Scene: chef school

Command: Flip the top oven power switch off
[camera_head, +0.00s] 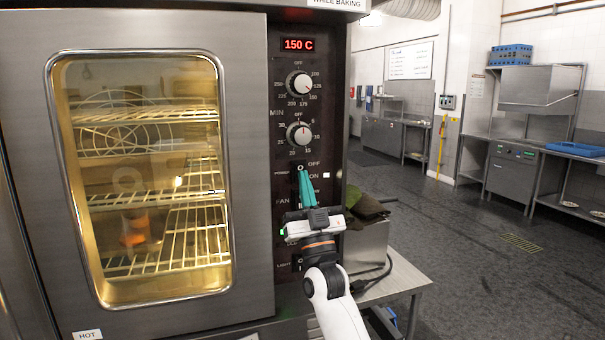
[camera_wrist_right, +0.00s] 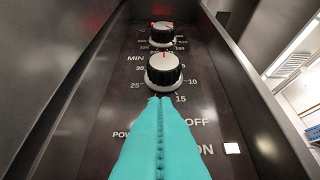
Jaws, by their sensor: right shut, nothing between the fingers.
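The oven's dark control panel (camera_head: 283,108) stands right of the oven door. The power switch (camera_head: 299,167) is the top switch, beside the OFF and ON labels; only its upper part shows above the fingers. My right gripper (camera_head: 303,174) has teal fingers shut and empty, with tips at or just in front of this switch. I cannot tell whether they touch. In the right wrist view the shut fingers (camera_wrist_right: 159,99) point up the panel and hide the switch. A white indicator (camera_head: 326,175) is lit beside ON. My left gripper is not in view.
Above the switch are the minute timer knob (camera_head: 299,133), the temperature knob (camera_head: 299,84) and a red display (camera_head: 298,45) reading 150 C. The light switch (camera_head: 297,262) is lower down. The shut oven door (camera_head: 28,150) is left. A metal table (camera_head: 405,275) is right.

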